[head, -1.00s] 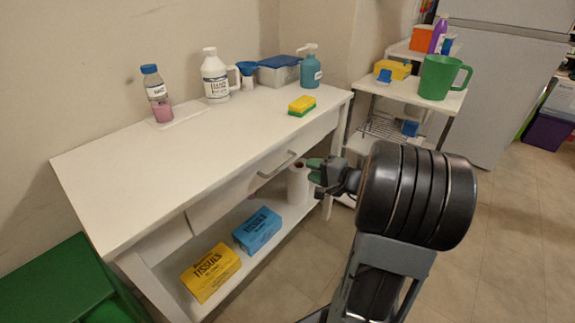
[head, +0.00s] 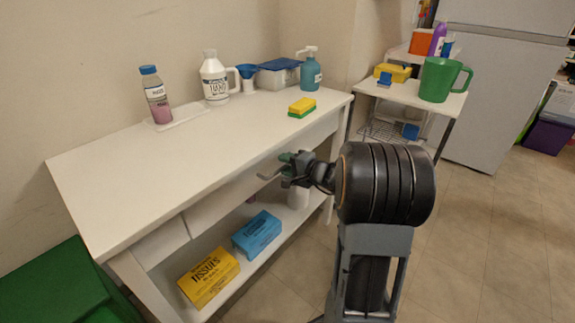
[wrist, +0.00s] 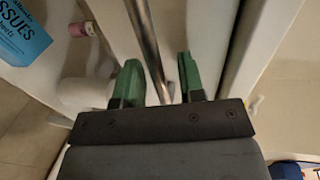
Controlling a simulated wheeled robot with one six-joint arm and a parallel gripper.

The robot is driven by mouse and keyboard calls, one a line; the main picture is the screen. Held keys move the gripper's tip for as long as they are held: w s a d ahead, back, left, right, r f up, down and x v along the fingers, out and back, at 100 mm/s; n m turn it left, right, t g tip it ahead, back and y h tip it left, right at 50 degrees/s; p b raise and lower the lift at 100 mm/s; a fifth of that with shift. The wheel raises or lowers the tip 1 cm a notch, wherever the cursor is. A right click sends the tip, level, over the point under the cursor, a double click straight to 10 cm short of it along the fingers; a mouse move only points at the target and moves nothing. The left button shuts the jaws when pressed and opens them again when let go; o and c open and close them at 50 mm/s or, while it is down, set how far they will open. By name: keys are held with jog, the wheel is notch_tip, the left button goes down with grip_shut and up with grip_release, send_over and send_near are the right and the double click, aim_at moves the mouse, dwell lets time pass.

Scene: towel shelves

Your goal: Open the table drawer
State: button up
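The white table (head: 150,150) has a white drawer (head: 215,205) under its top, with a grey bar handle (head: 268,176). The drawer front looks about flush with the table's front, so it appears closed. My gripper (head: 287,165) is at the handle and hides its right part. In the wrist view, the handle (wrist: 147,45) runs between the two green fingertips of my gripper (wrist: 158,82). The fingers are apart, with a gap on each side of the bar.
A yellow tissue box (head: 210,277), a blue tissue box (head: 257,233) and a paper roll (head: 299,196) are on the lower shelf. A sponge (head: 302,107) and bottles stand on the tabletop. Open floor lies right of my arm.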

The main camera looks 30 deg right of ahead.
jog(key=shift+c, duration=0.3)
grip_shut()
